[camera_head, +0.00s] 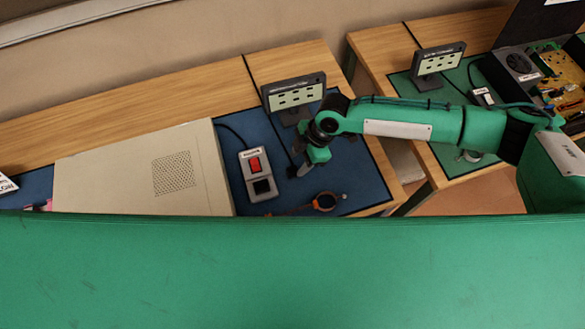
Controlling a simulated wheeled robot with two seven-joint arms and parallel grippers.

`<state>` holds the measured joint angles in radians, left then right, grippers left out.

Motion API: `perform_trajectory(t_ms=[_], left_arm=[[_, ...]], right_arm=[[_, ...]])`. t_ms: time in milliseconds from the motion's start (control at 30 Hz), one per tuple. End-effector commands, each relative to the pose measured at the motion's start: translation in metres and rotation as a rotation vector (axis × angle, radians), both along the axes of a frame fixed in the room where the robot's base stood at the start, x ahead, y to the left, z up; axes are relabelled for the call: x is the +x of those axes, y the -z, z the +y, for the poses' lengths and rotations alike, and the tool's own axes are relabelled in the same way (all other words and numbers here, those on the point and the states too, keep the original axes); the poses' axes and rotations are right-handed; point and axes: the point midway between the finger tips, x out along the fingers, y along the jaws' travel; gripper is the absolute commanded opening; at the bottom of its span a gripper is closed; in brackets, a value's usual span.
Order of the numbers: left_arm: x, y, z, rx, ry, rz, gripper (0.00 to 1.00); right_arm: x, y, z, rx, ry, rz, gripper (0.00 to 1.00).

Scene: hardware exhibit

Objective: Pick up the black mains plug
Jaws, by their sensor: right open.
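The black mains plug (292,172) appears as a small dark shape on the blue mat, at the end of a thin black cable. My right gripper (303,172) is over the mat, just right of the plug, with its fingers pointing down and left. It is open. The fingertips are small and partly hidden by the green wrist, so I cannot tell whether they touch the plug. My left gripper is not in view.
A grey switch box (247,168) with a red rocker stands left of the plug. A large beige case (110,175) fills the left. A small display (294,94) stands behind, and an orange-ringed tool (325,202) lies in front. A second table (440,178) is at right.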

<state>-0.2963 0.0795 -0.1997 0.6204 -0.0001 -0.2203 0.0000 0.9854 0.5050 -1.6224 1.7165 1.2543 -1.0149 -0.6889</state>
Motion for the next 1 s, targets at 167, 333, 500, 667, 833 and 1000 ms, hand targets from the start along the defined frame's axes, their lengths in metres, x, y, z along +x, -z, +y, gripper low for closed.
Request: perform_trajectory(t_ms=[167,333,500,667,833,1000], left_arm=[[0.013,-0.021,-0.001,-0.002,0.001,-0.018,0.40],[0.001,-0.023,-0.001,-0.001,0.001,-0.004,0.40],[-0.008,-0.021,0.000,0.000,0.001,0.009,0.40],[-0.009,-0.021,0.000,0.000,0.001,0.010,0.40],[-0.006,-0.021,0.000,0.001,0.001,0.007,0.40],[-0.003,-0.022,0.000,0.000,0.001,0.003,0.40]], right_arm=[[-0.007,0.018,0.013,-0.001,-0.002,0.002,0.45],[-0.008,0.037,0.019,0.000,0.000,0.001,0.45],[-0.008,0.041,0.019,0.000,0.000,0.000,0.45],[-0.008,0.041,0.019,0.000,0.000,0.000,0.34],[-0.008,0.041,0.019,0.000,0.000,0.000,0.07],[-0.008,0.041,0.019,0.000,0.000,0.000,0.07]])
